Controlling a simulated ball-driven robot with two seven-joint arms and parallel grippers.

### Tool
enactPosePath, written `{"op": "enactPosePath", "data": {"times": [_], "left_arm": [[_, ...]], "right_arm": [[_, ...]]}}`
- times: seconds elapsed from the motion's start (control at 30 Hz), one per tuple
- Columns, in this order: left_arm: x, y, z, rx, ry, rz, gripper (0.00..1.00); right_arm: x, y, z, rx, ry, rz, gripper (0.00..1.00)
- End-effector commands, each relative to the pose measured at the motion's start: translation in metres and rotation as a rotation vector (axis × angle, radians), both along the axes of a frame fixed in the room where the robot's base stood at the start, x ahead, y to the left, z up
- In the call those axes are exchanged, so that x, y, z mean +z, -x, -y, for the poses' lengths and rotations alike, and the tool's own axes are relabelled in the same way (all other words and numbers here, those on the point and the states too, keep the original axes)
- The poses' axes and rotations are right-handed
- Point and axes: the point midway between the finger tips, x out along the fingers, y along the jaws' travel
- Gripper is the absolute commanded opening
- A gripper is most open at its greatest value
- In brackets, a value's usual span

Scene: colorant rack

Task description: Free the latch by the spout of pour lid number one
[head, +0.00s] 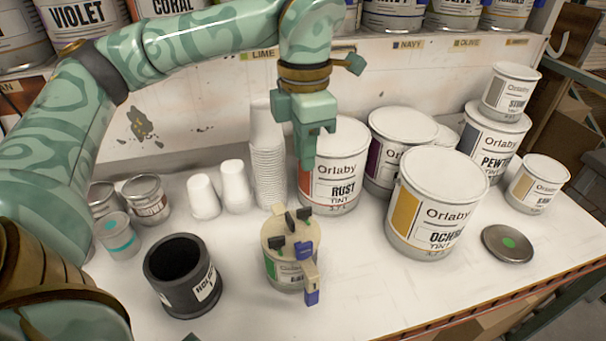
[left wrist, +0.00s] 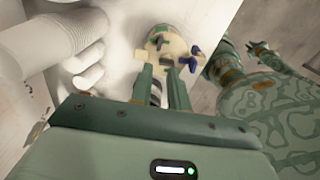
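The pour lid (head: 279,230), cream coloured, sits on a small can with a green label (head: 285,271). Its spout (head: 310,272) points toward me, has a blue tip and bears a 1. A blue latch (head: 304,250) stands at the root of the spout; several black latches (head: 277,248) sit round the rim. The lid also shows in the left wrist view (left wrist: 160,50), with the blue latch (left wrist: 192,58) to its right. My left gripper (head: 306,165) hangs above and behind the lid, pointing down. Its fingers (left wrist: 162,80) are apart, with nothing seen held. Green patterned arm parts show at right there; the right gripper is unclear.
A black holder (head: 181,274) stands left of the can. White cup stacks (head: 268,165) and the Rust tin (head: 336,170) are close behind; the Ochre tin (head: 437,205) is to the right. A round lid (head: 507,243) lies far right.

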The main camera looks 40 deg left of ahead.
Motion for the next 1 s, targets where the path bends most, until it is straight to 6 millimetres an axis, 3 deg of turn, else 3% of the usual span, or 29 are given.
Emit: {"op": "enactPosePath", "data": {"times": [0.03, 0.2, 0.87, 1.0], "left_arm": [[0.015, 0.0, 0.0, -0.001, 0.0, 0.005, 0.17], [0.037, 0.0, 0.0, -0.001, 0.0, 0.001, 0.17], [0.044, 0.0, 0.0, 0.0, 0.0, 0.0, 0.17], [0.071, 0.003, 0.0, 0.0, 0.0, 0.011, 0.17]], "right_arm": [[0.005, -0.001, 0.0, 0.0, 0.0, 0.003, 0.17], [0.01, -0.002, 0.0, 0.0, 0.0, 0.006, 0.17], [0.012, -0.003, 0.0, 0.0, 0.0, 0.006, 0.17], [0.034, -0.007, 0.0, 0.0, 0.0, 0.017, 0.17]]}}
